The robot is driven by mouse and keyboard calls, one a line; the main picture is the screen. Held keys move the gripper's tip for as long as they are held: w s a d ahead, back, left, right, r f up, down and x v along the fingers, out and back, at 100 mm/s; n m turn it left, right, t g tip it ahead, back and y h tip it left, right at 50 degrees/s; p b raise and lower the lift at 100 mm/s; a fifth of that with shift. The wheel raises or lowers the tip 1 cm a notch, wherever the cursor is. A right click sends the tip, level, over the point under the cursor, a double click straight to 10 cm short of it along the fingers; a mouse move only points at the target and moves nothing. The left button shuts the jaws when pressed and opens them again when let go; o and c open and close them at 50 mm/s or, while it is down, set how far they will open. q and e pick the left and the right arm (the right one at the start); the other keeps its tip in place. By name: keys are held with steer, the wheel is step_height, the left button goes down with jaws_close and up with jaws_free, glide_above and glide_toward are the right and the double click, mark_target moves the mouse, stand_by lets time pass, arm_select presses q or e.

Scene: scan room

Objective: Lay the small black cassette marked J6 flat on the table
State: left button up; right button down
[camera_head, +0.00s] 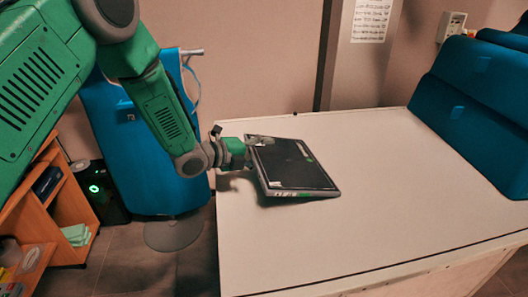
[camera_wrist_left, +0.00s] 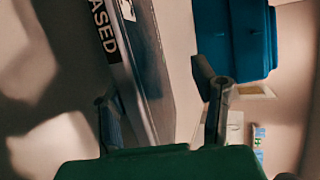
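The small black cassette (camera_head: 293,165) is at the table's left part in the head view, with its left side against my left gripper (camera_head: 254,152). It looks tilted, with a shadow under its left and near edges; whether its far right side touches the table is unclear. In the left wrist view the cassette (camera_wrist_left: 140,65) stands between the two fingers, close to the left one. A gap shows between it and the right finger, so the gripper looks open around its edge. The letters "ASED" show there; a J6 mark is not readable. My right gripper is out of view.
The white table (camera_head: 400,190) is clear right of and in front of the cassette. Blue padded blocks (camera_head: 470,110) stand at its right back. A blue covered stand (camera_head: 150,150) and an orange shelf (camera_head: 65,205) are left of the table.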

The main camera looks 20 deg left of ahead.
arm_select(q)
steer(key=o, duration=0.6)
steer(key=v, duration=1.2)
steer(key=shift+w+a+f, duration=0.1)
steer(key=shift+a, duration=0.05)
